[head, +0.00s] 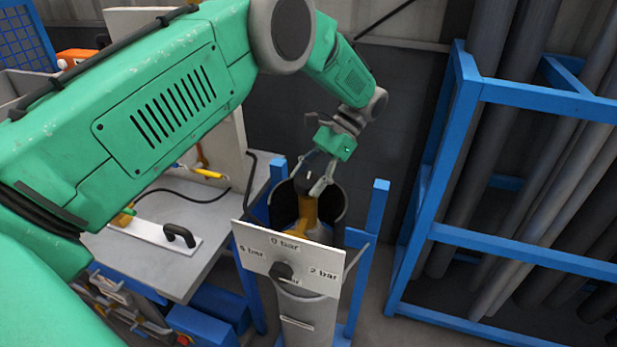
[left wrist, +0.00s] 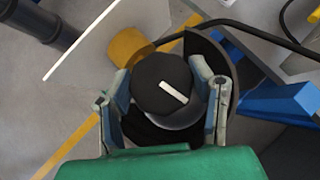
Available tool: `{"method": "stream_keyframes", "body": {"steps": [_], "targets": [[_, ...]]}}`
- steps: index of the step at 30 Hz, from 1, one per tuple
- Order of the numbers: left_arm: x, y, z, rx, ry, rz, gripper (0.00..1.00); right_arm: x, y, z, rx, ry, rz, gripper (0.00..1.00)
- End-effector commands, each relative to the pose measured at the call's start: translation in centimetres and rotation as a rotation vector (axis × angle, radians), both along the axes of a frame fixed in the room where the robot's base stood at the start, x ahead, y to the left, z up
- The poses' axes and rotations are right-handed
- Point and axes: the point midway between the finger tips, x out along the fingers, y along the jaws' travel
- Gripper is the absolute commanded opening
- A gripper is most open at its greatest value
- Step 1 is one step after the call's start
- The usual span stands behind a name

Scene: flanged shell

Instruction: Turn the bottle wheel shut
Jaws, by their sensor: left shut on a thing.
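The bottle wheel (left wrist: 158,82) is a round black knob with a white mark on top. In the left wrist view it sits between the two fingers of my left gripper (left wrist: 167,92), which is shut on it from both sides. In the head view the left gripper (head: 322,181) reaches down over the wheel (head: 305,184), partly hiding it. Below the wheel is a brass-yellow valve body (head: 308,212), inside a dark open shell (head: 284,203). My right gripper is not in view.
A grey workbench (head: 205,215) is at left; a blue rack (head: 435,190) with grey pipes is at right.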

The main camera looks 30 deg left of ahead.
Motion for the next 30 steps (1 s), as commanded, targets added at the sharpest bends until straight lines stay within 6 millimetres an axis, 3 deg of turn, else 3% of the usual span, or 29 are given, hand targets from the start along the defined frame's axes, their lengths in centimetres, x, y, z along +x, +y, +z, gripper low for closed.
{"method": "stream_keyframes", "body": {"steps": [12, 28, 29, 30], "targets": [[0.19, -0.02, 0.11, 0.000, -0.008, -0.180, 0.21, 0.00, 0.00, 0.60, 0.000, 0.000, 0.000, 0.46], [0.18, -0.01, 0.03, 0.000, -0.009, -0.200, 0.21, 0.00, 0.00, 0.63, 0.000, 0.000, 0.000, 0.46], [0.18, -0.01, 0.01, 0.000, -0.009, -0.200, 0.56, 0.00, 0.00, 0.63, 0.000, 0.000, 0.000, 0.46], [0.16, -0.02, 0.01, 0.000, -0.009, -0.200, 0.70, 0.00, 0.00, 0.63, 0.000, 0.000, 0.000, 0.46]]}}
